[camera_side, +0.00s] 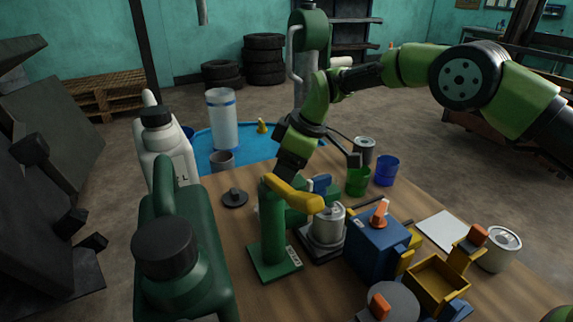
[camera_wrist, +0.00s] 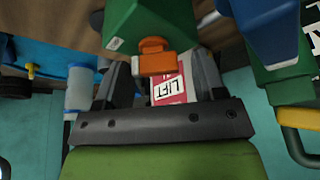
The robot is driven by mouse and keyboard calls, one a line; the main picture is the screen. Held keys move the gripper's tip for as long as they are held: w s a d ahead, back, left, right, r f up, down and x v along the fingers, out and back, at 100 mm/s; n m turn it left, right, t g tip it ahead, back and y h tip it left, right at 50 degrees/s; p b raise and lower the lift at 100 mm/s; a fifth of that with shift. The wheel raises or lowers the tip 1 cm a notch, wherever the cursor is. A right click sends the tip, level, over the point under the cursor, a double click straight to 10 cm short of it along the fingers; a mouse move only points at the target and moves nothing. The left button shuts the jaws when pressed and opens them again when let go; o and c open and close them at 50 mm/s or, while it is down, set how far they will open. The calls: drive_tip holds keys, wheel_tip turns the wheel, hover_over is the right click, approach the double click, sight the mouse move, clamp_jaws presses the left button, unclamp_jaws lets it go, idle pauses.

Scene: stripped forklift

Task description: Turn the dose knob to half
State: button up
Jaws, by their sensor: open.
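My gripper (camera_side: 287,172) is above the yellow lever (camera_side: 292,196) of a green stand (camera_side: 271,232) in the side view. In the wrist view its jaws (camera_wrist: 163,78) are open, one on each side of an orange knob (camera_wrist: 155,57) by a green body (camera_wrist: 150,22). A red and white card marked LIFT (camera_wrist: 172,88) shows behind the knob. I cannot tell whether the jaws touch the knob. The side view also shows orange knobs on a blue box (camera_side: 375,245) and a grey disc (camera_side: 396,300). Which one is the dose knob is not clear.
A silver canister (camera_side: 326,227) stands right of the green stand. A yellow tray (camera_side: 438,282) is at the front right. Green (camera_side: 358,182) and blue (camera_side: 387,171) cups stand behind. Large green (camera_side: 185,265) and white (camera_side: 170,155) jugs stand at the left. Some table is free beside the black disc (camera_side: 235,199).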

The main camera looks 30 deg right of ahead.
drive_tip(key=c, duration=0.8)
drive_tip(key=shift+o, duration=0.2)
drive_tip(key=shift+s+a+m, duration=0.15)
drive_tip(key=shift+a+m, duration=0.05)
drive_tip(key=shift+m, duration=0.6)
drive_tip(key=o, duration=0.7)
drive_tip(key=shift+o, duration=0.3)
drive_tip(key=shift+d, duration=0.1)
drive_tip(key=v, duration=0.9)
drive_tip(key=shift+s+r, duration=0.25)
drive_tip(key=shift+r, duration=0.15)
